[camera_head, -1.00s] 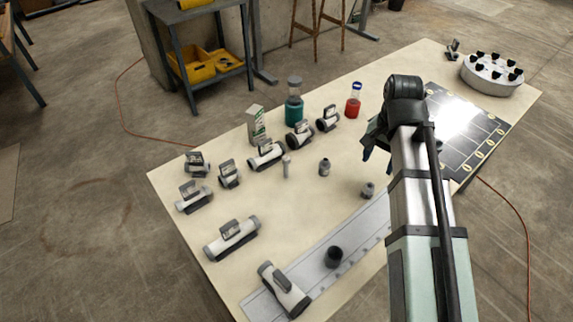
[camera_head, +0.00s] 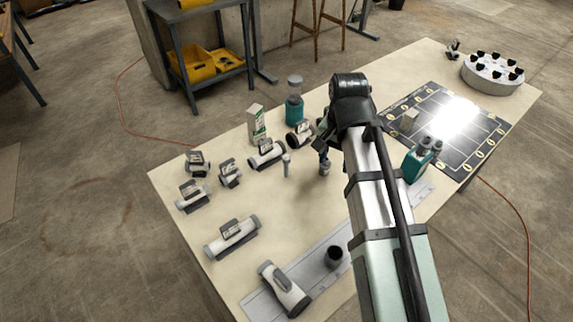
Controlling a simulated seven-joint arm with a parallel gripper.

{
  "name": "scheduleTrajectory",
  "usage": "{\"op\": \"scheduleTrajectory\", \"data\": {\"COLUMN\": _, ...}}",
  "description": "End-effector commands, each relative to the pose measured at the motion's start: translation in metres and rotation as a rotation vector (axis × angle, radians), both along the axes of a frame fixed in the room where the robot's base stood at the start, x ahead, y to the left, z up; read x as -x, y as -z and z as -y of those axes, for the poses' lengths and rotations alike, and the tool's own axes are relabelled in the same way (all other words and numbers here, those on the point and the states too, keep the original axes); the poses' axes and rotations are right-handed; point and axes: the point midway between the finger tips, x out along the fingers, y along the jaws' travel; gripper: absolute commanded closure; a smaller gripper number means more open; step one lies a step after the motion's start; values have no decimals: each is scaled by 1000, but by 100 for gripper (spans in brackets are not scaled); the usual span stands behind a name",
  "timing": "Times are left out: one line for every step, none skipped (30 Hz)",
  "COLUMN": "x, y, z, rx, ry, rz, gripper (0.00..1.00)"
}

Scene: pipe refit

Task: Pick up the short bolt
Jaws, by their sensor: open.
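A small grey upright piece (camera_head: 325,169), bolt-like in shape, stands near the middle of the table. My gripper (camera_head: 322,153) is just above it, pointing down with its jaws open, and partly covers its top. I cannot tell whether the fingers touch it. A thinner, pale upright piece (camera_head: 287,166) stands a little to the left. I cannot tell from their size which one is the short bolt. Another small grey piece seen earlier is hidden behind my arm.
Several grey-white pipe fittings, such as one long piece (camera_head: 232,238), lie along the left side. A teal bottle (camera_head: 294,112) and a carton (camera_head: 256,123) stand at the back. A teal holder (camera_head: 417,166) is right of my arm.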

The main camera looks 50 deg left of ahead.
Motion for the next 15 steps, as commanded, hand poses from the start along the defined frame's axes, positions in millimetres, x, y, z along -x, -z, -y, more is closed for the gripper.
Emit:
{"op": "scheduleTrajectory", "data": {"x": 18, "y": -1, "z": -8, "rx": -2, "ry": -32, "rz": 2, "gripper": 45}}
{"op": "scheduleTrajectory", "data": {"x": 26, "y": -1, "z": -12, "rx": -1, "ry": -47, "rz": 3, "gripper": 45}}
{"op": "scheduleTrajectory", "data": {"x": 36, "y": -1, "z": -17, "rx": -2, "ry": -65, "rz": 6, "gripper": 45}}
{"op": "scheduleTrajectory", "data": {"x": 44, "y": -2, "z": -20, "rx": -4, "ry": -78, "rz": 8, "gripper": 45}}
{"op": "scheduleTrajectory", "data": {"x": 50, "y": -2, "z": -23, "rx": -6, "ry": -89, "rz": 10, "gripper": 45}}
{"op": "scheduleTrajectory", "data": {"x": 59, "y": -2, "z": -27, "rx": -10, "ry": -105, "rz": 15, "gripper": 45}}
{"op": "scheduleTrajectory", "data": {"x": 64, "y": -2, "z": -30, "rx": -14, "ry": -115, "rz": 20, "gripper": 45}}
{"op": "scheduleTrajectory", "data": {"x": 70, "y": -3, "z": -33, "rx": -19, "ry": -127, "rz": 24, "gripper": 45}}
{"op": "scheduleTrajectory", "data": {"x": 77, "y": -3, "z": -36, "rx": -26, "ry": -143, "rz": 32, "gripper": 45}}
{"op": "scheduleTrajectory", "data": {"x": 82, "y": -3, "z": -39, "rx": -33, "ry": -156, "rz": 38, "gripper": 45}}
{"op": "scheduleTrajectory", "data": {"x": 87, "y": -4, "z": -43, "rx": -43, "ry": -172, "rz": 47, "gripper": 45}}
{"op": "scheduleTrajectory", "data": {"x": 93, "y": -4, "z": -46, "rx": -55, "ry": -196, "rz": 60, "gripper": 45}}
{"op": "scheduleTrajectory", "data": {"x": 97, "y": -5, "z": -50, "rx": -68, "ry": -216, "rz": 72, "gripper": 45}}
{"op": "scheduleTrajectory", "data": {"x": 101, "y": -6, "z": -54, "rx": -88, "ry": -246, "rz": 91, "gripper": 45}}
{"op": "scheduleTrajectory", "data": {"x": 99, "y": -7, "z": -58, "rx": -115, "ry": -281, "rz": 119, "gripper": 45}}
